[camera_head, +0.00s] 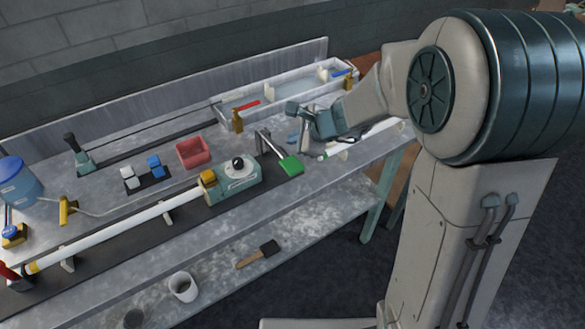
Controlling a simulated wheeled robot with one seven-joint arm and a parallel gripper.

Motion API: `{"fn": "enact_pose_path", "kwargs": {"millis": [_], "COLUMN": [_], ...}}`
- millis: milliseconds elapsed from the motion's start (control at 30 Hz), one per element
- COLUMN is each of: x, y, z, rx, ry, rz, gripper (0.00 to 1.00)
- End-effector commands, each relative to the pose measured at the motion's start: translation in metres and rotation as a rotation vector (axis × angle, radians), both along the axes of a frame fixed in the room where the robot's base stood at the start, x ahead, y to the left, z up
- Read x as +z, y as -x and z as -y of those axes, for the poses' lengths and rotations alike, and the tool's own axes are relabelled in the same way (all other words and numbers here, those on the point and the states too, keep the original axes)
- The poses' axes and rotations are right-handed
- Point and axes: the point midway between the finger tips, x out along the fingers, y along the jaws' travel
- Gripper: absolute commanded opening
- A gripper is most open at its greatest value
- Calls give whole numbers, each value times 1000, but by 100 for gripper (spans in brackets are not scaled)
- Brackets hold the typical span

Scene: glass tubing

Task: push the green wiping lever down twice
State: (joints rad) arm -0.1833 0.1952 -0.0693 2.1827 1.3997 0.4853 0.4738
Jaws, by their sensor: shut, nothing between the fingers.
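The green wiping lever (291,166) shows in the head view as a flat green paddle at the middle of the bench, just right of the pale green machine block. A dark bar runs from near it up and left. My gripper (305,149) is above the bench, a little up and right of the green paddle in the picture. Its fingers point down and look shut and empty. I cannot tell whether the fingertips touch anything; a gap shows between them and the paddle.
The machine block (233,178) with a black knob is left of the lever. A white glass tube (120,234) lies along the bench front. A red bin (193,152), a divided trough (234,122) and a blue bucket (20,183) stand behind. A brush (258,253) lies on the lower shelf.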

Motion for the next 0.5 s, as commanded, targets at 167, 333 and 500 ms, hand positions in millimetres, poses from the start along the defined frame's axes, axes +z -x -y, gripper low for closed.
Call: {"fn": "enact_pose_path", "kwargs": {"millis": [167, 333, 500], "x": [-34, -51, -57], "y": [0, 0, 0], "z": [0, 0, 0], "rx": [1, 1, 1], "ry": [1, 1, 1], "rz": [0, 1, 1], "gripper": [0, 0, 0]}}
